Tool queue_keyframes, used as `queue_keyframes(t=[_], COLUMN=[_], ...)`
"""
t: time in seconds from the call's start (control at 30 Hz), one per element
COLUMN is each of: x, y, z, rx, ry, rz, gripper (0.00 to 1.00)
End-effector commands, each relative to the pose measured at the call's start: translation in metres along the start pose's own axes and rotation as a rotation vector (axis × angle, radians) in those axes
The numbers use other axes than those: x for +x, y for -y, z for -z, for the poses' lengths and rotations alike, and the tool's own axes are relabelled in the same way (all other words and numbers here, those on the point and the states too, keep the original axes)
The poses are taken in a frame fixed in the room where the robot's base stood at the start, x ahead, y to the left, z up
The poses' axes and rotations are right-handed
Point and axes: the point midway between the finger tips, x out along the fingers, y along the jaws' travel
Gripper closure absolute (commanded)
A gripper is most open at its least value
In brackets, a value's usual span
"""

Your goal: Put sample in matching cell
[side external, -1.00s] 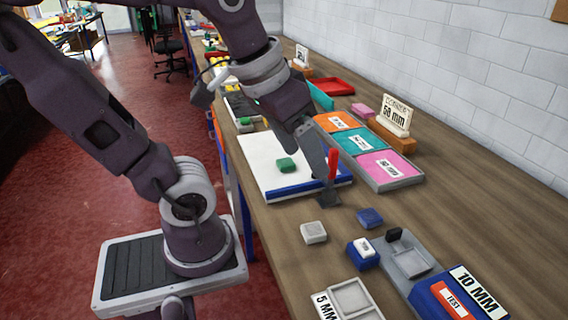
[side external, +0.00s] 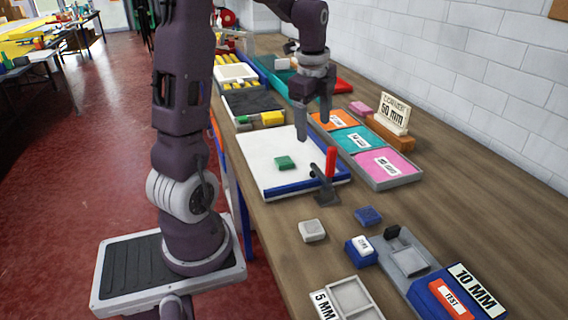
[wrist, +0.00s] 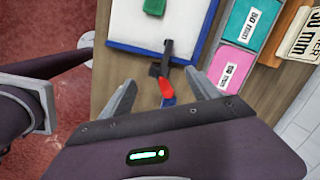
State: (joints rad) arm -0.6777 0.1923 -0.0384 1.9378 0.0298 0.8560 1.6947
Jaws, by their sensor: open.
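A small green sample (side external: 285,162) lies on the white board with a blue edge (side external: 258,143). It also shows at the top of the wrist view (wrist: 154,6). A tray of coloured cells stands right of the board: an orange cell (side external: 335,120), a teal cell (side external: 345,141) and a pink cell (side external: 402,169), each with a white label. In the wrist view the teal cell (wrist: 238,42) and pink cell (wrist: 220,82) are also labelled. My gripper (side external: 314,128) is open and empty, above the board's right side. Its two spread fingers show in the wrist view (wrist: 162,95).
A red-handled clamp (side external: 330,175) stands at the board's near corner. A grey block (side external: 313,230), blue blocks (side external: 368,215) and a grey fixture (side external: 409,262) lie nearer. A "50 mm" sign (side external: 395,113) stands behind the tray. Bare wood lies at right.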

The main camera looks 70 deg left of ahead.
Motion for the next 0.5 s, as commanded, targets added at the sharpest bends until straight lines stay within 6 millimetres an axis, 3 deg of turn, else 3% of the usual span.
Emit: queue_keyframes(t=[0.03,0.1,0.2,0.3,0.5], x=[0.029,0.065,0.100,0.117,0.145], y=[0.014,0.025,0.028,0.026,0.023], z=[-0.033,-0.071,-0.109,-0.125,-0.127], rx=[0.096,0.256,0.411,0.484,0.498], ry=[-0.004,-0.023,-0.055,-0.073,-0.077], rz=[-0.050,-0.094,-0.127,-0.140,-0.143], gripper=[0.29,0.29,0.29,0.29,0.29])
